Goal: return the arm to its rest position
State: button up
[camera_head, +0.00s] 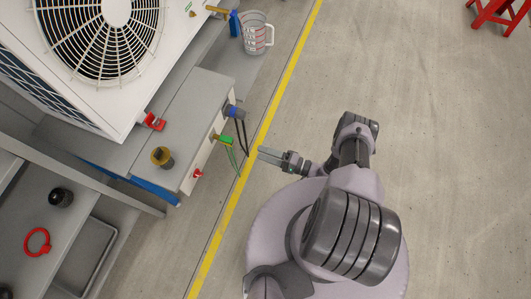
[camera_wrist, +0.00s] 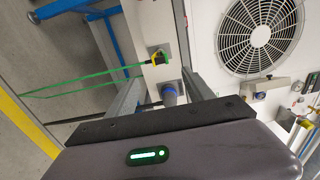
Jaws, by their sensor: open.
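My arm reaches out from my base in the head view, low over the floor. My gripper (camera_head: 268,154) points left toward the grey test bench, with clear floor around it. In the wrist view my gripper (camera_wrist: 162,77) shows two grey fingers spread apart, with nothing held between them. The gripper appears apart from both. The bottom of the wrist view is filled by my own gripper body.
The grey bench (camera_head: 187,112) carries a white fan unit (camera_head: 105,60). Cables hang from its blue connector (camera_head: 235,111) and green connector (camera_head: 225,140). A measuring jug (camera_head: 256,35) stands behind. A yellow floor line (camera_head: 262,130) runs beside the bench. Open floor lies right; a red stool (camera_head: 495,12) is far off.

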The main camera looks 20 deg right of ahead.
dwell(0.4)
jog(key=w+d+r+n+g+y, duration=0.1)
jog(key=w+r+n+g, duration=0.15)
jog(key=r, duration=0.45)
jog(key=w+d+r+n+g, duration=0.1)
jog(key=w+r+g, duration=0.3)
jog(key=r, duration=0.3)
jog(key=a+r+n+g+h, duration=0.1)
jog(key=a+r+g+h, duration=0.1)
jog(key=r, duration=0.8)
jog(key=a+r+n+g+h, duration=0.1)
jog(key=a+r+g+h, duration=0.15)
jog(key=r, duration=0.85)
jog(key=s+r+m+t+h, duration=0.2)
jog(key=s+r+t+h, duration=0.3)
jog(key=s+r, duration=1.4)
jog(key=h, duration=0.3)
jog(key=shift+s+t+h, duration=0.35)
jog(key=shift+s+t, duration=0.05)
